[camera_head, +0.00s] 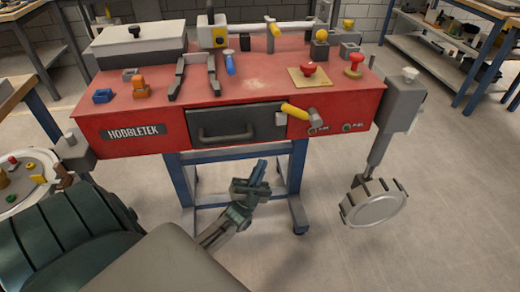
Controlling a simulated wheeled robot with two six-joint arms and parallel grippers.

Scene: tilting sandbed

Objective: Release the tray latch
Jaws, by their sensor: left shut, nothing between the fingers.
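The red sandbed machine (90,133) stands ahead on a blue frame. A dark grey tray front (262,118) with a bar handle (228,136) sits closed in its front panel. A yellow-gripped lever (295,110) with a grey end lies at the tray's upper right corner; it looks like the tray latch. My left gripper (259,171) is shut and empty. In the picture it is below the tray and lever, apart from both, with its fingers pointing up. My right gripper is not in view.
Two red knobs (308,69) (355,60) stand on the top. A grey toothed wheel (376,208) hangs from the machine's right side. A round parts table (38,183) stands at the left. Blue-framed shelves (440,50) stand at the back right. Floor in front is clear.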

